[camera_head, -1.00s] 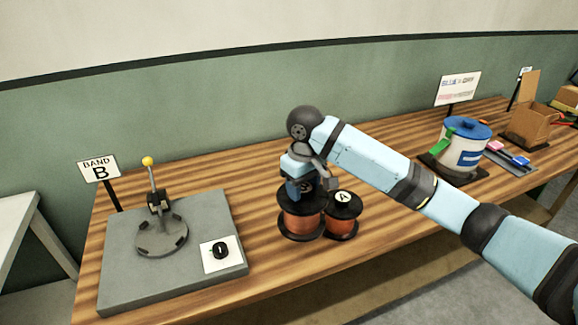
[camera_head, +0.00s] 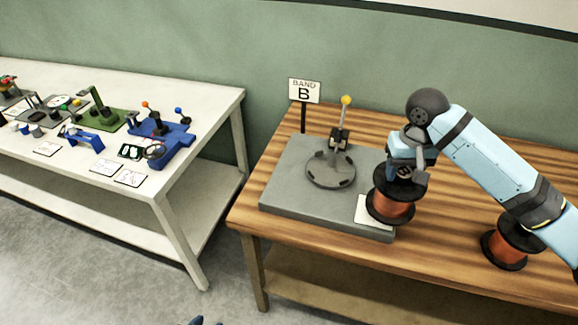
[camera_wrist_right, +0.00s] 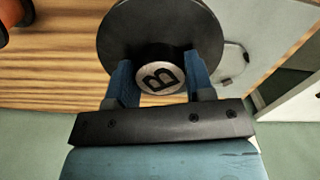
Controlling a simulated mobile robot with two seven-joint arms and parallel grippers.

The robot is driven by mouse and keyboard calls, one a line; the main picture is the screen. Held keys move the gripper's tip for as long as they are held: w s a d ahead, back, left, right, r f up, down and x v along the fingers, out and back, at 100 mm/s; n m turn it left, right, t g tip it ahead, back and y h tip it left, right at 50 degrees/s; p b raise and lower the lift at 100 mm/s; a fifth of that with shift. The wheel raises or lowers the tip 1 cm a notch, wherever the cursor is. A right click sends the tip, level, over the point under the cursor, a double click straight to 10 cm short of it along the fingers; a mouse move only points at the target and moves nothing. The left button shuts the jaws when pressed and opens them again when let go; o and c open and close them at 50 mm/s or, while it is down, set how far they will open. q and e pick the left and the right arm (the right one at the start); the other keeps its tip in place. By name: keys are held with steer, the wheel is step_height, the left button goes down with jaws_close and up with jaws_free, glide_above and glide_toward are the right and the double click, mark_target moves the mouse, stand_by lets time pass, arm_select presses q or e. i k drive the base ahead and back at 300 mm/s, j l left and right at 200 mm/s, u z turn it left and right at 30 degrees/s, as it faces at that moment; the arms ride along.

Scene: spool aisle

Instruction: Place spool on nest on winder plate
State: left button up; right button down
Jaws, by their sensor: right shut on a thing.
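A copper-wound spool (camera_head: 394,205) with black flanges is in my right gripper (camera_head: 405,176). In the right wrist view the two blue fingers (camera_wrist_right: 160,85) are shut on the hub of this spool (camera_wrist_right: 125,30), whose cap is marked B. The grey winder plate (camera_head: 287,195) lies on the wooden table, with a round grey nest (camera_head: 330,172) on it. The held spool is over the plate's right front corner, to the right of the nest and apart from it. It covers part of a white card (camera_head: 364,213) on the plate. My left gripper is not in view.
A sign reading BAND B (camera_head: 304,91) stands behind the plate. A yellow-knobbed lever (camera_head: 343,120) rises at the nest's back edge. Another copper spool (camera_head: 506,247) stands at right, partly behind my arm. A white table (camera_head: 190,105) with coloured fixtures is at left.

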mark_target(331, 169)
steer(key=u, duration=1.3)
steer(key=k+l, duration=0.1)
steer(key=l, duration=0.3)
steer(key=k+l, duration=0.1)
steer(key=l, duration=0.3)
steer(key=l+u, duration=0.1)
steer(key=l, duration=0.3)
steer(key=k+l, duration=0.15)
steer(key=l, duration=0.25)
